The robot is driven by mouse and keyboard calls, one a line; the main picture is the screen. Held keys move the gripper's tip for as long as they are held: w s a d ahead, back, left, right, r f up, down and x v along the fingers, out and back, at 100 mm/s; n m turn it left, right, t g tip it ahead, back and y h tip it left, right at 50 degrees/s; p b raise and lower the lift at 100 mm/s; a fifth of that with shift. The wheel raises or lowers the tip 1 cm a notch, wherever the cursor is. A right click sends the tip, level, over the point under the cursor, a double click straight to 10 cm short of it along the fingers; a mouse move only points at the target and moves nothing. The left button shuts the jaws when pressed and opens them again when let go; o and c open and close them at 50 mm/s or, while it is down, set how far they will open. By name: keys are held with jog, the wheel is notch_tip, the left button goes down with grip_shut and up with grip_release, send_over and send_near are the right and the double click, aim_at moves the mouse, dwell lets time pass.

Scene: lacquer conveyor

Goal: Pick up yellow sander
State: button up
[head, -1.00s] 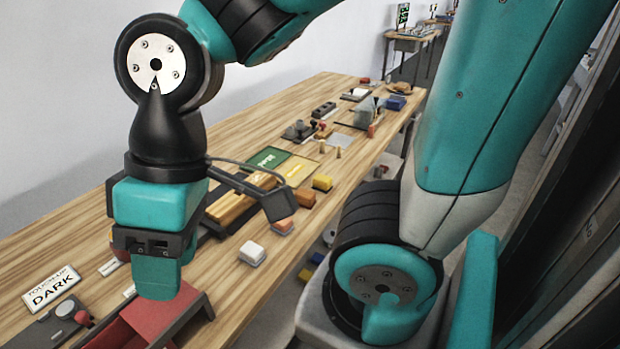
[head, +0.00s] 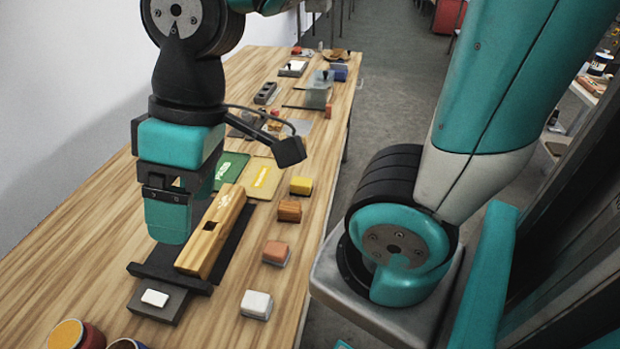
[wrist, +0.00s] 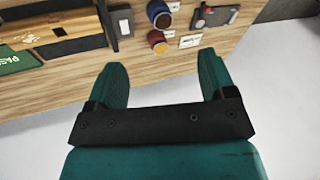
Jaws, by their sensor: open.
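The yellow sander (head: 301,186) is a small yellow block on the table near its right edge, at the far end of a row of similar blocks. It does not show in the wrist view. My gripper (head: 168,222) is left of and nearer than the sander, over the left side of the dark stand, apart from the sander. In the wrist view my gripper (wrist: 163,78) has its two teal fingers wide apart with nothing between them.
Brown (head: 289,210), orange (head: 276,252) and white (head: 256,304) blocks continue the row towards me. A wooden bar (head: 213,235) lies on the dark stand (head: 150,270). Green (head: 231,168) and yellow (head: 262,180) mats lie left of the sander. Colour jars (wrist: 158,41) stand nearby.

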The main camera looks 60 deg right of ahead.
jog(key=w+d+f+m+t+b, duration=0.1)
jog(key=w+d+f, duration=0.4)
jog(key=d, duration=0.4)
jog(key=w+d+f+m+t+b, duration=0.1)
jog(key=w+d+f, duration=0.2)
jog(key=w+d, duration=0.55)
jog(key=s+d+f+t+h, duration=0.1)
jog(key=s+d+f, duration=0.15)
jog(key=d, duration=0.55)
jog(key=s+d+f+h, duration=0.1)
jog(key=s+d+f, duration=0.1)
jog(key=d+f, duration=0.35)
jog(key=s+d+f+t, duration=0.1)
jog(key=s+d+f, duration=0.1)
jog(key=d, duration=0.8)
jog(key=p, duration=0.2)
send_near(302, 181)
jog(key=x, duration=0.4)
jog(key=shift+w+d+f, duration=0.15)
jog(key=shift+w+f, duration=0.05)
jog(key=shift+f, duration=0.15)
jog(key=shift+m, duration=0.3)
jog(key=shift+p+x, duration=1.15)
jog(key=shift+x, duration=2.05)
jog(key=shift+s, duration=0.1)
jog(key=shift+c, duration=0.4)
jog(key=c, duration=1)
